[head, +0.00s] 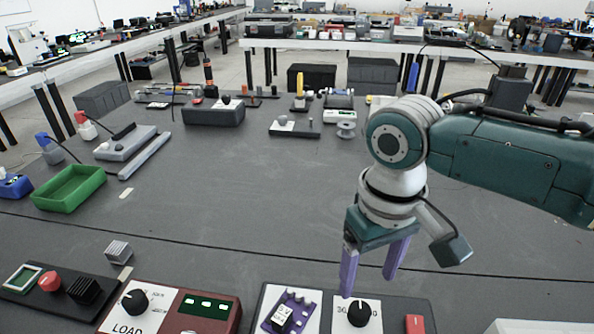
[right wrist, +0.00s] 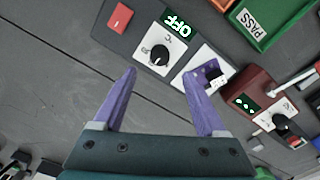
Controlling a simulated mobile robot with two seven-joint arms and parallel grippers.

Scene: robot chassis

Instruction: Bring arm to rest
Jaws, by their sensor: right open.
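My right gripper (head: 370,278) has two purple fingers and hangs open and empty above the front of the dark table, just above a panel with a black knob (head: 359,313). In the right wrist view the gripper (right wrist: 165,105) shows its fingers apart with nothing between them. That view also shows the black knob (right wrist: 159,55), a display reading OFF (right wrist: 176,24) and a red button (right wrist: 120,18) beyond the fingertips. My left gripper is not in view.
A purple fixture (head: 286,311) and a red LOAD box (head: 205,309) stand left of the knob panel. A small ribbed grey block (head: 118,251) and a green tray (head: 68,187) lie further left. The table's middle (head: 235,185) is clear. Several devices line the back.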

